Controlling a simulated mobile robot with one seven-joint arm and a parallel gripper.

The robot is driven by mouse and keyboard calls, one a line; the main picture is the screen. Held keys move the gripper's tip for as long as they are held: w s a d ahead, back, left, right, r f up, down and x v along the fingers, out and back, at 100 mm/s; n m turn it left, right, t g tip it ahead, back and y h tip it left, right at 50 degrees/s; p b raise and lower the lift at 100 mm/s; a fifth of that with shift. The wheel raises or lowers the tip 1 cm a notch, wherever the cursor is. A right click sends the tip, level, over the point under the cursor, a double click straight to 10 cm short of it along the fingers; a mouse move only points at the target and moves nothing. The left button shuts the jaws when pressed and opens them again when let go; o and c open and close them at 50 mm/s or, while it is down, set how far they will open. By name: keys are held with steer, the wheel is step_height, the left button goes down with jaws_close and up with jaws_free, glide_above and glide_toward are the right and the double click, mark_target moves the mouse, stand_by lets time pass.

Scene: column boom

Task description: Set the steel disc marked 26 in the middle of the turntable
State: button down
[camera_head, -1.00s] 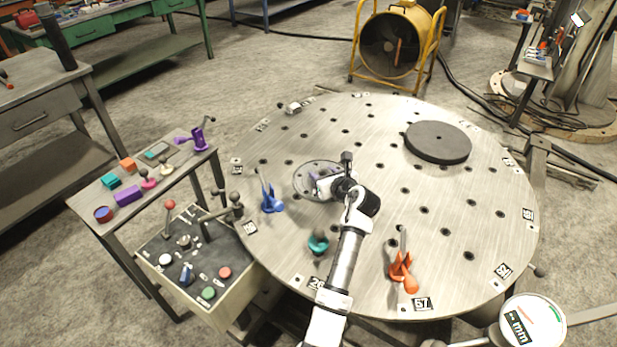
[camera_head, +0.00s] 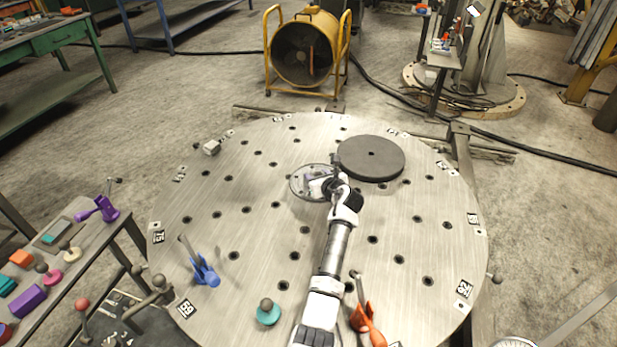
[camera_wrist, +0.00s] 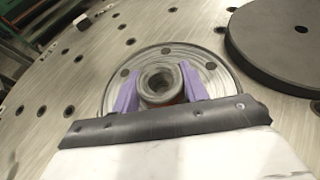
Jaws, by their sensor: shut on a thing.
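The turntable (camera_head: 260,225) is a large round steel plate with many holes. My gripper (camera_head: 319,186) is over the centre plate. Its purple fingers (camera_wrist: 160,88) are shut on a small round grey piece with a dark hollow (camera_wrist: 158,80). I cannot read a 26 on it, nor tell whether it touches the plate. A flat dark grey disc (camera_head: 385,160) lies off-centre, right of and behind my gripper; no number shows on it.
A blue clamp (camera_head: 205,272), a teal knobbed piece (camera_head: 268,314) and an orange clamp (camera_head: 366,322) stand on the near part of the turntable. A side table with coloured blocks (camera_head: 28,298) is at left. A yellow fan (camera_head: 303,50) stands behind. The turntable's left middle is mostly clear.

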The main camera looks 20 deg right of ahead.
steer(key=shift+f+b, duration=0.7)
steer(key=shift+f, duration=1.85)
steer(key=shift+f, duration=0.5)
